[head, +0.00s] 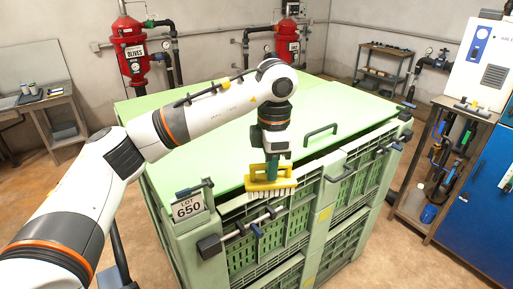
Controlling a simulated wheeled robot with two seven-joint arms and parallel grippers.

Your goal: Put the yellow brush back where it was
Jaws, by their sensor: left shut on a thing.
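The yellow brush (268,184) has a yellow body and pale bristles that point down. My left gripper (272,168) comes from above and is shut on it. The brush is at the front edge of a green crate stack, in front of the green lid (225,145). Whether it touches the crate is unclear from this angle. The lower part of the gripper's fingers is partly hidden by the brush. My right gripper is not in view.
Dark bar handles (321,131) stick up from the lid and along the crate's front. Red tanks (129,50) stand behind.

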